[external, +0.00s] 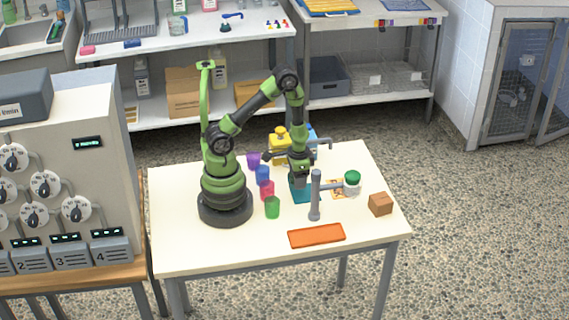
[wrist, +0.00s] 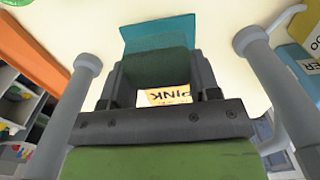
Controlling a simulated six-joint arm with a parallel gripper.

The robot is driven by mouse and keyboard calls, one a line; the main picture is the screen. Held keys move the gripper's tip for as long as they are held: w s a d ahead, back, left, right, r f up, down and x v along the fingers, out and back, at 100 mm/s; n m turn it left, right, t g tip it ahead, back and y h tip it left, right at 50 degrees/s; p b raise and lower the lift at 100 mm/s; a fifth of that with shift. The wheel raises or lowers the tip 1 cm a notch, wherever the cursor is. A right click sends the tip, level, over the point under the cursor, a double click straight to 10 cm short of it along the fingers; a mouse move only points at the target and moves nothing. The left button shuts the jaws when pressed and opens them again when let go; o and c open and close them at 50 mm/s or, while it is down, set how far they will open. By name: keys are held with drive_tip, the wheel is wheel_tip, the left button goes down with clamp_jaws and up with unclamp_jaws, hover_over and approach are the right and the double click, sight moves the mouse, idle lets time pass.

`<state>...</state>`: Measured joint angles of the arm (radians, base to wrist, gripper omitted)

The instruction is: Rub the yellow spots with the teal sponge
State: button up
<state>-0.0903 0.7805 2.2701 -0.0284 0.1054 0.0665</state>
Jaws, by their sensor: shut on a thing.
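My gripper (external: 300,178) is low over the middle of the white table, shut on the teal sponge (external: 298,195). In the wrist view, the sponge (wrist: 155,38) shows beyond the dark fingers, with a darker green block face between them. I cannot tell whether the sponge touches the table. I can make out no yellow spots on the bare tabletop; any under the sponge or gripper are hidden.
An orange tray (external: 316,235) lies in front. A green-topped jar (external: 352,182) and brown box (external: 380,204) are right. A yellow container (external: 280,146) stands behind.

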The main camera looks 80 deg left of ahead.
drive_tip(key=shift+r, duration=1.95)
